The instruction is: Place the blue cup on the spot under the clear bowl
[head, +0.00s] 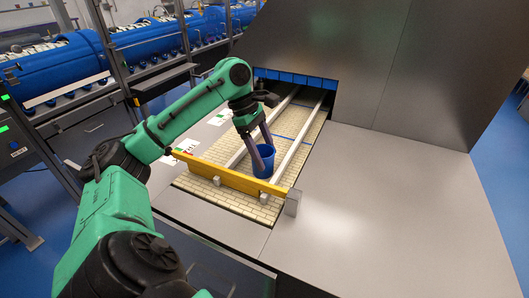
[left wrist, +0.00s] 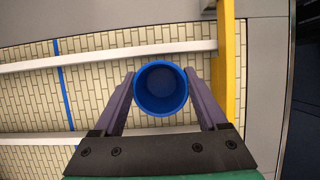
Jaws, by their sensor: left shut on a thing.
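The blue cup (head: 268,166) is upright between the two pale rails, over the cream brick-patterned bed. My left gripper (head: 262,156) is shut on it, with its two purple-grey fingers on opposite sides of the cup. In the left wrist view the cup (left wrist: 160,88) shows from above, open and empty, between the fingertips (left wrist: 160,82). I cannot tell whether its base touches the bed. I see no clear bowl in either view. My right gripper is not in view.
A yellow bar (head: 228,179) crosses the front of the bed, close to the cup. Pale rails (head: 293,145) run back to a blue strip curtain (head: 296,79) under a dark hood (head: 345,50). Grey metal tabletop (head: 385,195) on the right is clear. Blue machines stand behind left.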

